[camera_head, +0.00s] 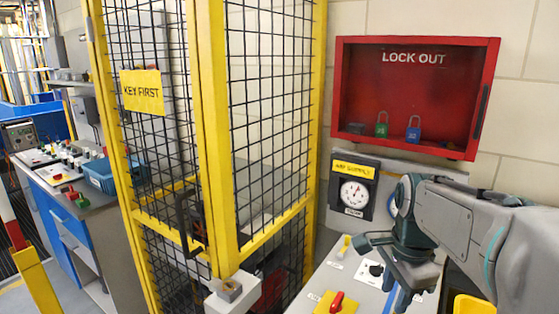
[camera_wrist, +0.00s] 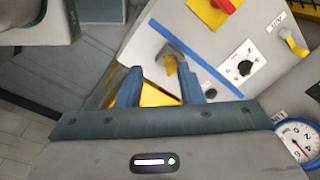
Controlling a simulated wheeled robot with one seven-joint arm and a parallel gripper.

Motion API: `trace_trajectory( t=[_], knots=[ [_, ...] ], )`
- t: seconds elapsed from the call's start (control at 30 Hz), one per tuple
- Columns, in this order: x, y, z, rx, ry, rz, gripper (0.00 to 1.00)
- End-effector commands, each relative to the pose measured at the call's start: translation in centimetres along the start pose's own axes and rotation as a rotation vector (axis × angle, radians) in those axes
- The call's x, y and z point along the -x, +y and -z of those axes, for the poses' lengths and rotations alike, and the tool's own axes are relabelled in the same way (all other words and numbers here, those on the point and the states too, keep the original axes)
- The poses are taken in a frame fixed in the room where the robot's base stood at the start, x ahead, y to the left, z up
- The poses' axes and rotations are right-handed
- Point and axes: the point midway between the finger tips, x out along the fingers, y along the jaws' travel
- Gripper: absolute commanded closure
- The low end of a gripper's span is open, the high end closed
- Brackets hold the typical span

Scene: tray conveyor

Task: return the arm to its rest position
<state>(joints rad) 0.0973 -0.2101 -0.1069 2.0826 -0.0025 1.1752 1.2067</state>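My arm reaches in from the right edge in the head view and bends down at the wrist over the grey control panel (camera_head: 335,275). My gripper (camera_head: 397,299) points downward near the panel's right side. In the wrist view, the two blue fingers of my gripper (camera_wrist: 160,90) stand apart. I see nothing held between them, only the panel edge and something yellow beyond. The fingertips are small and partly dark in the head view.
The air supply gauge (camera_head: 354,193) stands close left of my wrist, under the red lock-out box (camera_head: 415,95) with padlocks. A yellow bin (camera_head: 472,305) lies below my arm. A red switch (camera_head: 337,302) is on the panel. A yellow-framed cage (camera_head: 215,140) stands left.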

Motion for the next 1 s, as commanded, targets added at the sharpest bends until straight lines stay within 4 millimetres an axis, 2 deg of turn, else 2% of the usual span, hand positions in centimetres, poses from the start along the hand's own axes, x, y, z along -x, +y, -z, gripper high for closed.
trace_trajectory(
  t=[0.2,0.5,0.7,1.0],
  knots=[
    [-1.6,3.0,-3.8,0.538,0.027,0.062,0.66],
    [-4.2,6.8,-7.4,1.194,0.106,0.114,0.66],
    [-5.2,8.0,-8.2,1.392,0.139,0.121,0.66],
    [-5.2,8.1,-8.2,1.417,0.143,0.122,0.66]
  ],
)
